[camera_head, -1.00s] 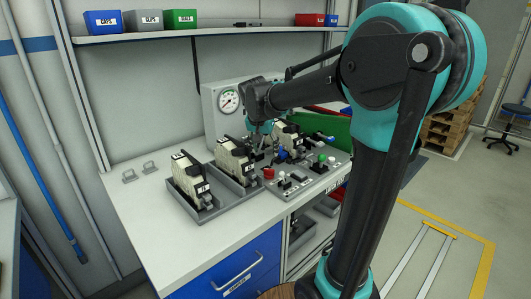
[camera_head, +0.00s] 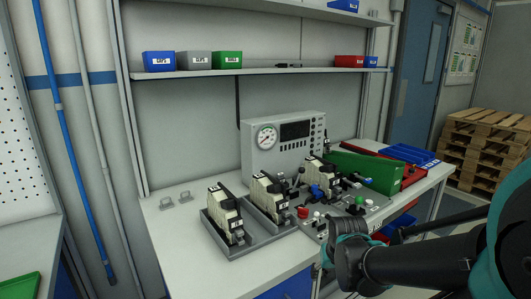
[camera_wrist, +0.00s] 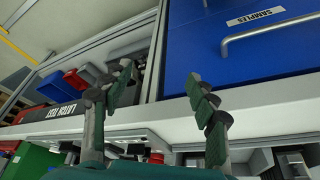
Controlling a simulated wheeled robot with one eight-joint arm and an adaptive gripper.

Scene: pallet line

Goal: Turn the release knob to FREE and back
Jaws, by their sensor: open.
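A grey control panel (camera_head: 343,219) lies on the bench at its front edge. My gripper (camera_wrist: 158,88) is open and empty in the wrist view, in front of the bench edge and a blue drawer (camera_wrist: 240,55) marked SAMPLES. In the head view my wrist is low at the right, covering part of the panel's front.
Several latch units stand left of and behind the panel, including one in a grey tray (camera_head: 262,248). A gauge box (camera_head: 284,142) stands behind them, and a green bin (camera_head: 366,170) is at the right. A shelf (camera_head: 265,72) holds small bins.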

